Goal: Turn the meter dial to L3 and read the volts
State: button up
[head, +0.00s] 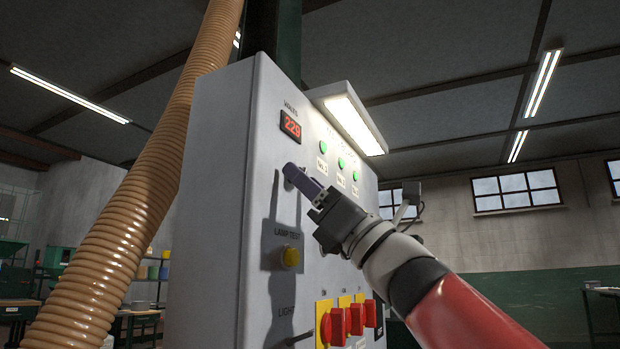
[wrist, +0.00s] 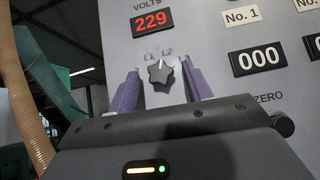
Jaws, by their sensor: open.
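The meter dial (wrist: 160,76) is a dark lobed knob on the grey panel, below the volts display (wrist: 152,20). The display shows 229 in red; the head view also shows this display (head: 291,125). My gripper (wrist: 160,72) is open, with one purple finger on each side of the dial and visible gaps between. In the head view my gripper (head: 300,178) reaches the panel below the display and hides most of the dial.
Below the dial are a yellow lamp test button (head: 290,257), a light switch (head: 299,338) and red rotary switches (head: 338,325). Green lamps (head: 340,162) sit to the right under a lit hood (head: 345,118). A ribbed tan hose (head: 135,195) runs left of the cabinet.

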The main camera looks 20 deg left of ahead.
jog(key=c, duration=1)
jog(key=shift+m+t, duration=0.6)
jog(key=shift+t, duration=0.1)
jog(key=m+t+h+p, duration=0.1)
jog(key=m+t+h, duration=0.1)
jog(key=m, duration=0.3)
jog(key=m+t+h+p, duration=0.1)
jog(key=m+t+h, duration=0.2)
jog(key=m+t, duration=0.2)
jog(key=s+m+t+h+p, duration=0.1)
jog(key=m+t+h, duration=0.1)
jog(key=m+t, duration=0.1)
jog(key=shift+r+m+t+h, duration=0.25)
jog(key=shift+m+t+h, duration=0.15)
jog(key=shift+m, duration=0.5)
jog(key=shift+f+p, duration=0.1)
jog(key=shift+p, duration=0.2)
